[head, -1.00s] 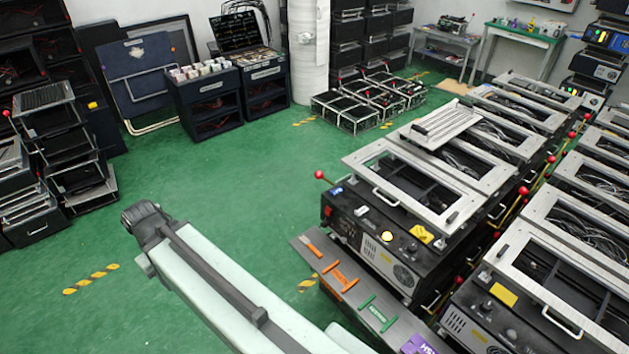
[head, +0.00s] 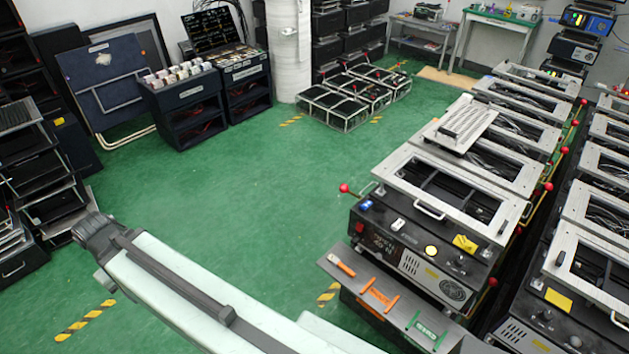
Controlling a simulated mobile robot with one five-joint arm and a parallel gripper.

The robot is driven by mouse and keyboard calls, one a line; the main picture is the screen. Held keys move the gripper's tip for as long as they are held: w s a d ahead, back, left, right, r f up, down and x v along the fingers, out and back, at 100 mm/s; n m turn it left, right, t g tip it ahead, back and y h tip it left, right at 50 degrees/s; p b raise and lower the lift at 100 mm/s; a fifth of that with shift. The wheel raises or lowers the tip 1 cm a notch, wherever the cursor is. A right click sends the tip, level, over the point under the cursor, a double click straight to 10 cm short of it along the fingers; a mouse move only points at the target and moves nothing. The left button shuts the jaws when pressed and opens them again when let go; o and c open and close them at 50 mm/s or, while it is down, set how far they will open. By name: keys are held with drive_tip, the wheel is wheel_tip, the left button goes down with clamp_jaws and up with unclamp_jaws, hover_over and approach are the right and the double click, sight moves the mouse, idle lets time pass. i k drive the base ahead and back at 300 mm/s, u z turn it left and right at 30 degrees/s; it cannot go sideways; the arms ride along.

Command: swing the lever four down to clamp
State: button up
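Several lever fixtures stand in a row on the right; the nearest has a black front panel and a pale metal frame (head: 450,193) on top. A lever with a red ball knob (head: 344,188) sticks out at that fixture's left side. More red knobs line the row's right side, one at its near end (head: 549,187) and others farther back (head: 563,150). I cannot tell which lever is number four. My pale arm crosses the lower left, apart from every lever.
A grey shelf with labelled orange and green tools (head: 390,305) juts from the nearest fixture's front. A second fixture row (head: 565,265) stands close on the right, with a narrow gap between. Open green floor (head: 270,200) lies left of the row. Dark cabinets (head: 185,105) stand behind.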

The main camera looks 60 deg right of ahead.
sight(343, 187)
drive_tip(key=i, duration=1.1)
drive_tip(key=z, duration=2.65)
drive_tip(key=i, duration=0.1)
drive_tip(key=z, duration=2.5)
drive_tip(key=k, duration=0.9)
drive_tip(key=u, duration=1.6)
